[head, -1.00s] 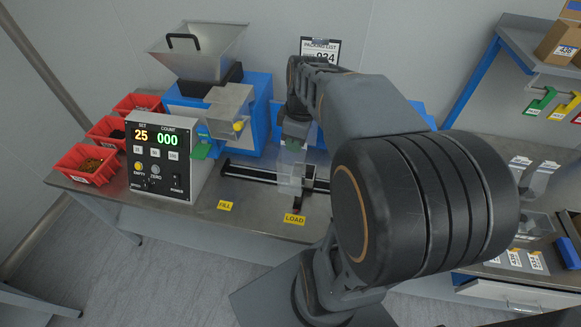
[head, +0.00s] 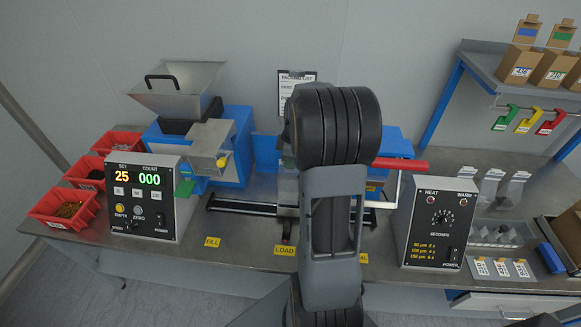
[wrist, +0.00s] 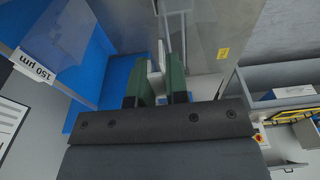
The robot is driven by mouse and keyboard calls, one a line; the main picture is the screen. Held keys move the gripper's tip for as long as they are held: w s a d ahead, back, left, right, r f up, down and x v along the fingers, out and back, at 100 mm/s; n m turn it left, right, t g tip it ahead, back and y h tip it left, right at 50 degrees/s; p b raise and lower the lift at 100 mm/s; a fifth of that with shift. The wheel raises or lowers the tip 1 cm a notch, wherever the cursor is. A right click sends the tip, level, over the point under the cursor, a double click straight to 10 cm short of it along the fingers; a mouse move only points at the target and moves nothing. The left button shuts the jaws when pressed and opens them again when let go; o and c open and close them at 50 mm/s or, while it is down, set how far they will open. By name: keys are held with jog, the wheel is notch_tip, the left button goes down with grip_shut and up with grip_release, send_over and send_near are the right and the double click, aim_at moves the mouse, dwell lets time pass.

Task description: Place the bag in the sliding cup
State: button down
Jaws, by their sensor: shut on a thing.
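My gripper (wrist: 160,84) shows in the wrist view with two green fingers, shut on a thin, pale, see-through thing, the bag (wrist: 157,54), of which only a small part shows. In the head view my arm hides the gripper and the bag. The sliding cup is mostly or wholly hidden behind my arm, near the LOAD label (head: 285,250). The dark rail (head: 240,207) runs along the bench to the left of my arm. I cannot tell whether the bag touches the cup.
The counter box (head: 141,197) and blue feeder (head: 235,150) stand left. The heat box (head: 436,225) stands right, near the red handle (head: 400,163). Red bins (head: 65,208) line the left edge. A blue surface (wrist: 93,85) lies left of my fingers in the wrist view.

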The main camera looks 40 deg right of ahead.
jog(key=shift+w+d+f, duration=0.15)
jog(key=shift+d+f, duration=0.05)
jog(key=shift+f, duration=0.15)
notch_tip(320, 180, down, 3)
jog(key=shift+f, duration=0.1)
jog(key=shift+f+b, duration=0.5)
jog(key=shift+f, duration=0.1)
jog(key=c, duration=1.1)
grip_release()
jog(key=shift+r, duration=0.2)
